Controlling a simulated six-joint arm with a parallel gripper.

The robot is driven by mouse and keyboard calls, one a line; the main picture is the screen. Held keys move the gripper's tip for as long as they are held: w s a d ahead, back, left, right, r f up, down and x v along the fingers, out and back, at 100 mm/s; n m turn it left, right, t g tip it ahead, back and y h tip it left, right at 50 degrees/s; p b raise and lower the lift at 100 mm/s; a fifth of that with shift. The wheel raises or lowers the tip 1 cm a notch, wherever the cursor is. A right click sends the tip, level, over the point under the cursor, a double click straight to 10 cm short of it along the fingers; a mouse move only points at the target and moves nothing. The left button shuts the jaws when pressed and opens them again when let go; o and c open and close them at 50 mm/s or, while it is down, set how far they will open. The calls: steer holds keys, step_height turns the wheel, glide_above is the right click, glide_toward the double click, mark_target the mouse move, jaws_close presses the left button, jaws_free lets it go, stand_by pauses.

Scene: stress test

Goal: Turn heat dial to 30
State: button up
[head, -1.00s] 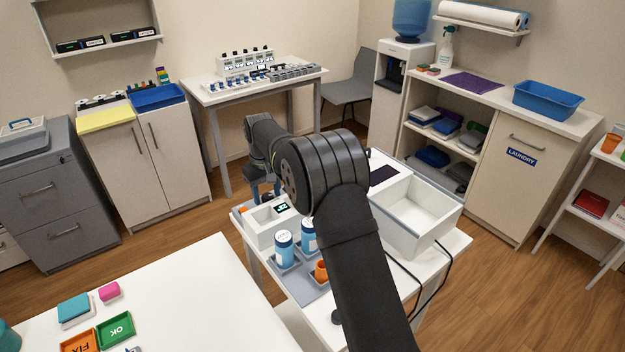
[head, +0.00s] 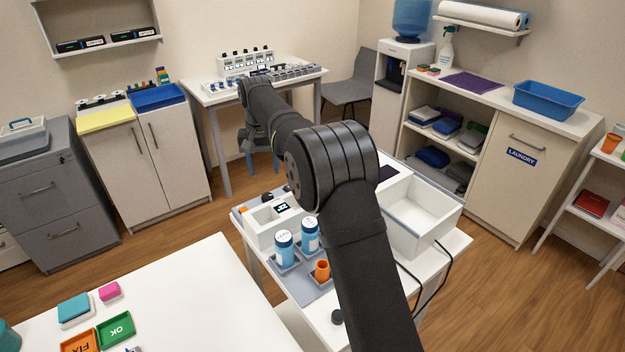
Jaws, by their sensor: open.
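A white device (head: 262,233) with a small dark display (head: 281,208) sits at the left of the small white table. The digits on the display are too small to read surely. A small dark knob (head: 267,196), which looks like the heat dial, stands at the device's back edge. Its pointer angle cannot be made out. My gripper (head: 264,165) has its blue fingers spread, with nothing seen between them. It shows above and behind the knob in the picture, apart from it. My arm hides part of the small table.
Two blue-and-white bottles (head: 284,249) and an orange cup (head: 322,270) stand in front of the device. A white open bin (head: 420,215) is to the right, with black cables beside it. A white table (head: 200,300) with coloured tiles fills the front left.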

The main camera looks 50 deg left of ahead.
step_height(320, 180, up, 7)
steer(key=s+d+n+t+y, duration=0.2)
steer(key=s+d+n+t, duration=0.2)
steer(key=s+n, duration=0.3)
steer(key=x, duration=1)
steer(key=v, duration=1.1)
steer(key=d+f+g, duration=0.1)
steer(key=f, duration=0.3)
steer(key=w+d+f+g+h, duration=0.1)
steer(key=d+f, duration=0.1)
steer(key=f, duration=0.2)
steer(key=w+d+f+g+h, duration=0.1)
steer(key=f, duration=0.4)
steer(key=shift+d+g, duration=0.3)
steer(key=shift+g, duration=0.1)
step_height(320, 180, up, 10)
steer(key=w+d, duration=0.8)
steer(key=d, duration=0.1)
steer(key=shift+d+n, duration=0.3)
